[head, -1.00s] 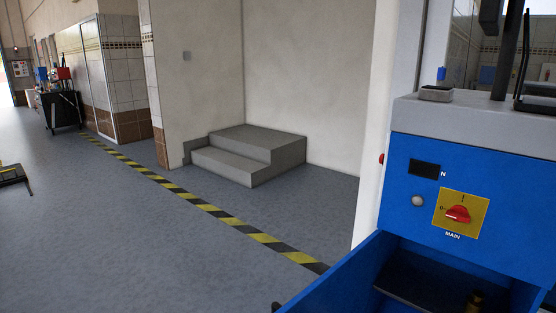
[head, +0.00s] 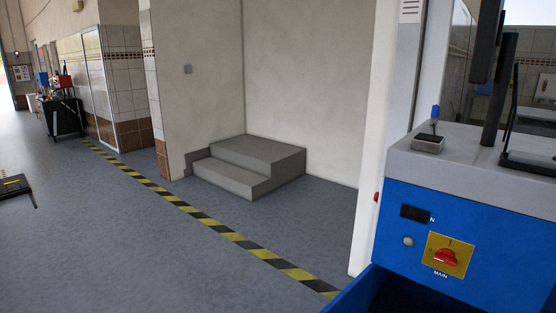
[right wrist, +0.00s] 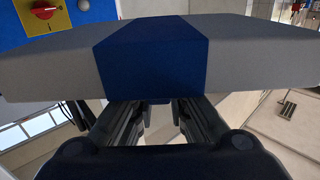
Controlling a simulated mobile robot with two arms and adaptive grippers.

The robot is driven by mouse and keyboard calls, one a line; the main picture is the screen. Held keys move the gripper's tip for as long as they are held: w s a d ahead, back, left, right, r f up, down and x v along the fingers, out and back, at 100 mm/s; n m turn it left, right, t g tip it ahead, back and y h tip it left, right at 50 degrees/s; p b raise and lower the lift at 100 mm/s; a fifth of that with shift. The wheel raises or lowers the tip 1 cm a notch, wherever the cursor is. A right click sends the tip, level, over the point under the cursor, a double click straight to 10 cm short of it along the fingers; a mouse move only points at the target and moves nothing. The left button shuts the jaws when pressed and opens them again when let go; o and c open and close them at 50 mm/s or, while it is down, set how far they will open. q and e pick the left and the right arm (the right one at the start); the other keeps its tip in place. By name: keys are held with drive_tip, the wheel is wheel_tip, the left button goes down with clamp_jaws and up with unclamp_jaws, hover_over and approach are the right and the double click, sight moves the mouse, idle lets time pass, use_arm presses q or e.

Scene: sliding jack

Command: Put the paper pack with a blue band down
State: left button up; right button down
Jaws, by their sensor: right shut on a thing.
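The paper pack with a blue band (right wrist: 235,55) fills the upper part of the right wrist view. It is grey with a wide dark blue band around its middle. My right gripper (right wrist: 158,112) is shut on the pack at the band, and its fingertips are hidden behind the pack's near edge. Neither the pack nor my grippers show in the head view.
A blue machine (head: 480,240) with a grey top (head: 475,165) and a red main switch (head: 446,257) stands at the right. Grey steps (head: 250,165) stand by the wall. A yellow-black floor stripe (head: 215,228) crosses open grey floor.

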drive_tip(key=s+f, duration=0.2)
drive_tip(key=s, duration=0.5)
drive_tip(key=shift+s+f, duration=0.25)
drive_tip(key=shift+f, duration=0.05)
